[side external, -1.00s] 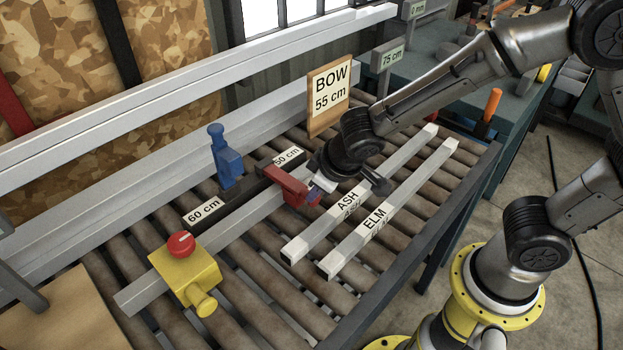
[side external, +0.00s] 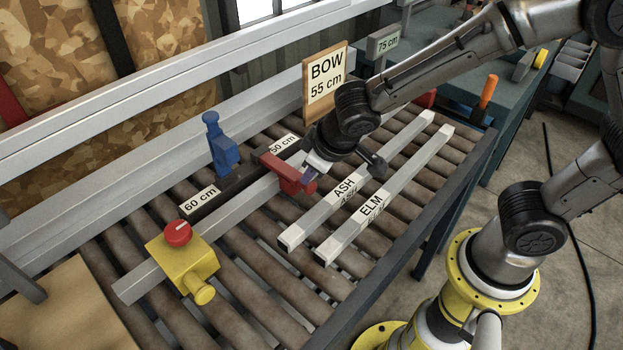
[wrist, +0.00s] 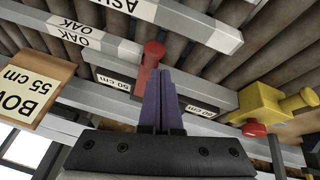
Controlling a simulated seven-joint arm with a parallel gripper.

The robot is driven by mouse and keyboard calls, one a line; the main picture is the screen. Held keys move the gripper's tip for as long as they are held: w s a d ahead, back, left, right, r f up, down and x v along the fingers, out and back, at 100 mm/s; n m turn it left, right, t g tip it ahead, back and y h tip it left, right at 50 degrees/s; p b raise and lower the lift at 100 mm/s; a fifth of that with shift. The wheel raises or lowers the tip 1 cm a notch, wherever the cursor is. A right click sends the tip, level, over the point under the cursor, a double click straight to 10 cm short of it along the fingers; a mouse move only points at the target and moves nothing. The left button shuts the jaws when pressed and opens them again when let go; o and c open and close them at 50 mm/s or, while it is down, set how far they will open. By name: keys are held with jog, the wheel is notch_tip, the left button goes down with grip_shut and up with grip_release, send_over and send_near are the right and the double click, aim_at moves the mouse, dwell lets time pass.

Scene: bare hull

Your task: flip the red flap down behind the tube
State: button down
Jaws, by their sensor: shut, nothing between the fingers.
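The red flap (side external: 284,174) lies across the grey tube (side external: 237,207), at the 50 cm mark of the dark scale bar.
A blue flap (side external: 223,150) stands upright by the 60 cm label. A yellow block with a red knob (side external: 183,260) sits at the tube's near end. The ASH bar (side external: 330,205) and ELM bar (side external: 350,230) lie right of my gripper. The BOW 55 cm sign (side external: 325,80) stands behind.

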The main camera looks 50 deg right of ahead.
jog(key=s+a+r, duration=0.1)
jog(key=s+r, duration=0.2)
jog(key=s, duration=0.6)
jog(key=s+d+r+m, duration=0.1)
jog(key=d+r+m, duration=0.5)
jog(key=d+r, duration=0.45)
jog(key=s+d+f+n, duration=0.1)
jog(key=s+d+n, duration=0.1)
jog(key=s, duration=0.7)
jog(key=shift+d+n+y, duration=0.2)
jog(key=shift+n+y, duration=0.2)
jog(key=shift+n, duration=0.2)
